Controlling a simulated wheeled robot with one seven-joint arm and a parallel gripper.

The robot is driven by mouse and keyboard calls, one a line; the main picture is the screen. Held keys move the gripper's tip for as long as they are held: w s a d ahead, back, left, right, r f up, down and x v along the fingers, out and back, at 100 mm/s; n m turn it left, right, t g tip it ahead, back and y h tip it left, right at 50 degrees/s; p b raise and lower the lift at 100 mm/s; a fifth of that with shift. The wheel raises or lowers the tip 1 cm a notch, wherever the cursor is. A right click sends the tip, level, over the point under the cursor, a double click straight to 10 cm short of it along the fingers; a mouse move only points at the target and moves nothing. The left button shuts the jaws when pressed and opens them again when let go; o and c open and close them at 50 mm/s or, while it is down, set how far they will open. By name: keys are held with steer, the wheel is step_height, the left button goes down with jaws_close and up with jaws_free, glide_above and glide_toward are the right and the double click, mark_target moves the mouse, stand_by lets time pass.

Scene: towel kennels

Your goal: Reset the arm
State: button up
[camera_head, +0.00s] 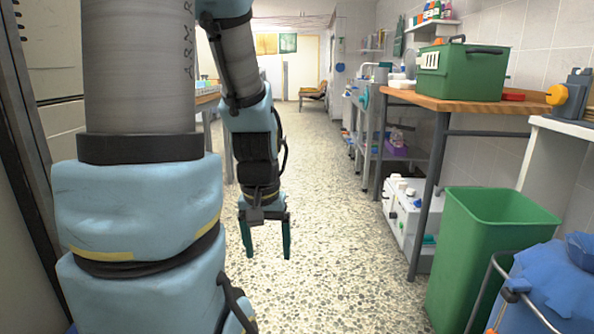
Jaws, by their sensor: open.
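My gripper (267,240) hangs at the end of my arm, left of the middle of the head view. It points down over the speckled floor. Its two dark green fingers are apart, and nothing shows between them. My arm's upper links fill the left part of the view and hide what lies behind them.
A green bin (487,250) stands at the lower right, with a blue bag (555,285) beside it. A green box (463,72) sits on a wooden-topped table (440,101) at the right. White cabinets (48,60) line the left. The speckled floor (335,220) down the middle is clear.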

step_height(320, 180, up, 30)
steer(key=p, duration=2.9)
steer(key=shift+a, duration=0.4)
steer(key=shift+s, duration=0.1)
stand_by(0.8)
